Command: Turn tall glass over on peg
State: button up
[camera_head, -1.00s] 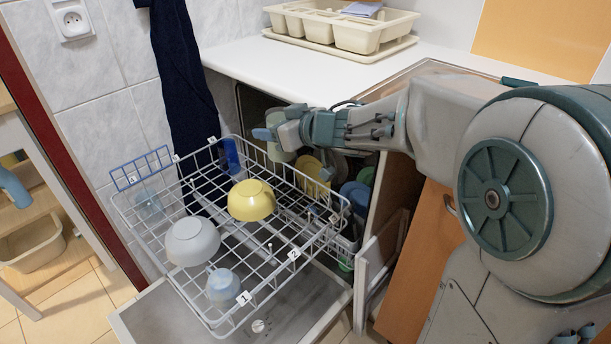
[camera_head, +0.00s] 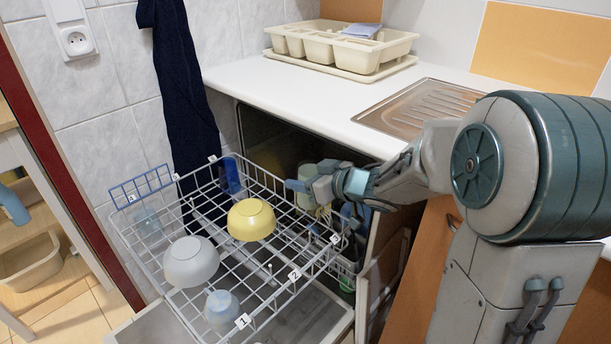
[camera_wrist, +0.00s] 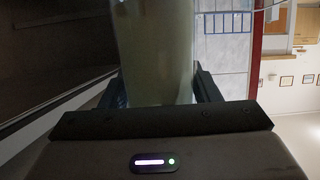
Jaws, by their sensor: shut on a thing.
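A tall pale green glass (camera_wrist: 154,50) is between the fingers of my gripper (camera_wrist: 154,88) in the wrist view. In the head view my gripper (camera_head: 312,187) is over the right back edge of the wire rack (camera_head: 157,263), with part of the glass (camera_head: 305,172) showing behind it. The gripper is shut on the glass. The fingers hide part of it, and I cannot tell which end is its mouth. The rack has numbered tags, among them 1 (camera_head: 243,321), 2 (camera_head: 295,275) and 3 (camera_head: 131,198). Its thin pegs are hard to make out.
The rack holds a yellow bowl (camera_head: 251,220), a grey bowl (camera_head: 191,262), a light blue cup (camera_head: 222,307) and a dark blue glass (camera_head: 230,175). A lower basket with dishes is partly hidden below my gripper. The white counter (camera_head: 285,88) edges the space behind.

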notch_tip(320, 180, down, 6)
jog(key=b, duration=0.4)
jog(key=shift+r, duration=0.1)
jog(key=shift+p, duration=0.9)
dwell(1.6)
jog(key=shift+f+b, duration=2.2)
jog(key=shift+f, duration=1.15)
jog(key=o, duration=1.3)
jog(key=p+v, duration=0.3)
jog(key=v, duration=0.4)
jog(key=shift+s+d, duration=0.25)
jog(key=shift+r, duration=0.15)
